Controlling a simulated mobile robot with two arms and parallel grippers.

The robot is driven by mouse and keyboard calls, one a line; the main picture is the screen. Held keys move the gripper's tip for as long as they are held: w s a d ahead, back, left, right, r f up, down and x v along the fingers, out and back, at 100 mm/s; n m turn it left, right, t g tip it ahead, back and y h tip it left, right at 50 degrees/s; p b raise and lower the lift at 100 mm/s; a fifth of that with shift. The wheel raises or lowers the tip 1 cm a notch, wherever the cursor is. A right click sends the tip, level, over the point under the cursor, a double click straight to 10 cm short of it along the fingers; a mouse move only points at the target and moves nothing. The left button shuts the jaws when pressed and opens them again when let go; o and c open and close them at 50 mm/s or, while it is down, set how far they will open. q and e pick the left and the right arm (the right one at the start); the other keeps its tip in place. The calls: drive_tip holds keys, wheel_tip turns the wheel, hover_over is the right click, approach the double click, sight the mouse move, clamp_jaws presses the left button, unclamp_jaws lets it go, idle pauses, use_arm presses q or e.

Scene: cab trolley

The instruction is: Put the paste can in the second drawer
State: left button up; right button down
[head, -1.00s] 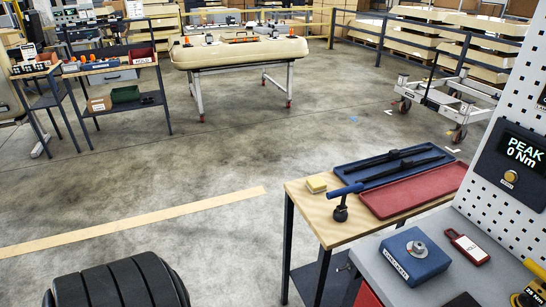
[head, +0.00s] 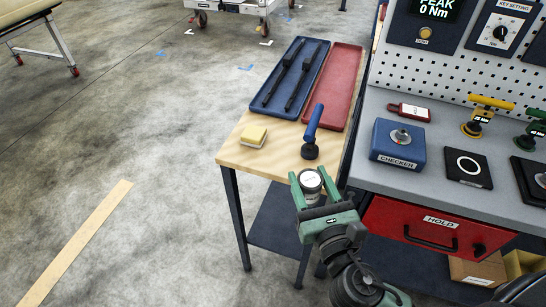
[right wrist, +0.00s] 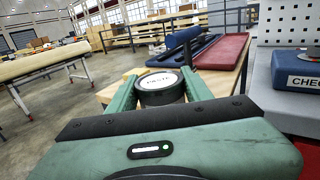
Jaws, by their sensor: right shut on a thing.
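The paste can (head: 310,182) is a small dark can with a pale round lid. My right gripper (head: 309,176) is shut on it, one green finger on each side, at the front edge of the wooden table top. In the right wrist view the can (right wrist: 160,88) sits upright between the fingers, its lid facing up. A red drawer front (head: 385,222) labelled HOLD, with a dark handle, is under the grey bench, right of my gripper; it looks shut. I cannot tell which drawer is the second. My left gripper is not in view.
The wooden table (head: 240,155) holds a yellow sponge (head: 253,136), a blue-handled tool (head: 312,132), a blue tray (head: 281,98) and a red tray (head: 333,88). The grey bench (head: 440,140) carries a blue checker (head: 398,143). Open floor lies to the left.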

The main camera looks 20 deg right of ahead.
drive_tip(key=w, duration=0.3)
drive_tip(key=w+p, duration=0.1)
drive_tip(key=w, duration=0.1)
drive_tip(key=shift+w+f, duration=0.25)
drive_tip(key=shift+w, duration=0.1)
drive_tip(key=w, duration=0.4)
drive_tip(key=w+p, duration=0.1)
drive_tip(key=w, duration=0.3)
drive_tip(key=shift+w+a+f, duration=0.1)
drive_tip(key=shift+w+f, duration=0.1)
drive_tip(key=shift+w, duration=0.2)
drive_tip(key=w, duration=0.4)
drive_tip(key=shift+w+f, duration=0.2)
drive_tip(key=shift+f, duration=0.25)
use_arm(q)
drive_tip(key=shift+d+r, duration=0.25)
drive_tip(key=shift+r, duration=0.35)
use_arm(e)
drive_tip(key=shift+s+r, duration=0.1)
drive_tip(key=c, duration=1.1)
unclamp_jaws()
drive_tip(key=shift+f, duration=0.25)
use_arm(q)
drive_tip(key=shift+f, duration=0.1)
use_arm(e)
drive_tip(key=shift+o, duration=1)
drive_tip(key=shift+r, duration=0.1)
